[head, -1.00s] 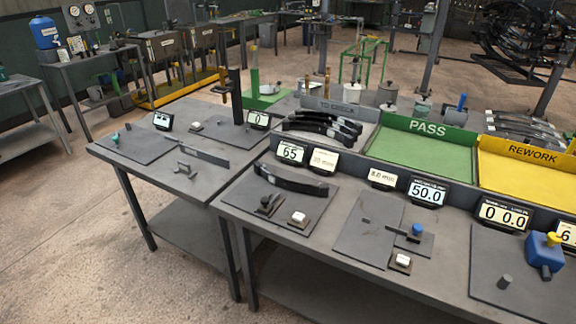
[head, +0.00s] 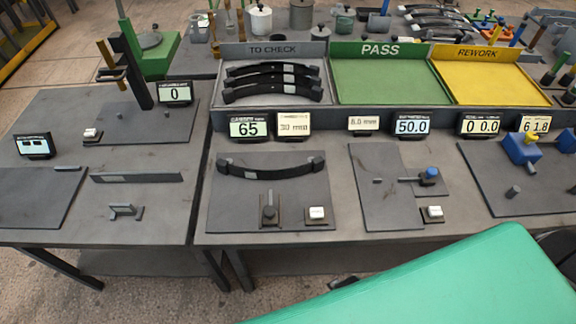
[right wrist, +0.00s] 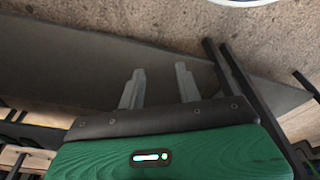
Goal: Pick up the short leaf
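A dark curved leaf (head: 272,168) lies on a grey plate (head: 222,218) in front of the display reading 65. Several similar dark leaves, including a front one (head: 270,91), lie in the grey TO CHECK tray (head: 322,62). I cannot tell for certain which leaf is the short one. My right gripper (right wrist: 160,84) shows in the right wrist view with its two fingers apart and nothing between them; no leaf shows there. In the head view only a green part of my own body shows at the lower right. My left gripper is not in view.
The green PASS tray (head: 390,85) and yellow REWORK tray (head: 490,85) stand behind the row of displays. A flat grey bar (head: 137,178) and a small bracket (head: 125,211) are on the left table. A blue-knobbed fixture (head: 430,175) stands right of the leaf's plate.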

